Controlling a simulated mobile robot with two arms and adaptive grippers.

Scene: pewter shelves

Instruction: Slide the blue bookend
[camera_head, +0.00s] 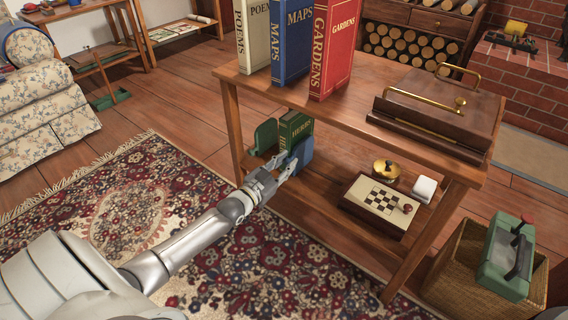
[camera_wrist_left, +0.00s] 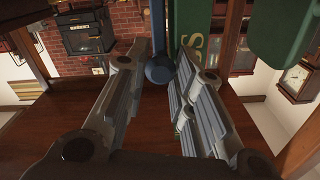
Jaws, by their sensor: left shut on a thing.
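The blue bookend (camera_head: 306,151) stands on the lower shelf of the wooden table, at the right side of a green book marked HERBS (camera_head: 294,127). A green bookend (camera_head: 265,136) stands at the book's left. My left gripper (camera_head: 287,168) reaches in from the left and is shut on the blue bookend, covering part of it. My right gripper is not in view.
On the lower shelf (camera_head: 318,209) to the right are a chessboard box (camera_head: 379,202), a brass-topped dish (camera_head: 385,170) and a white block (camera_head: 424,189). The tabletop (camera_head: 373,70) above holds three tall books and a brass-handled wooden case (camera_head: 436,115). Shelf space between bookend and box is clear.

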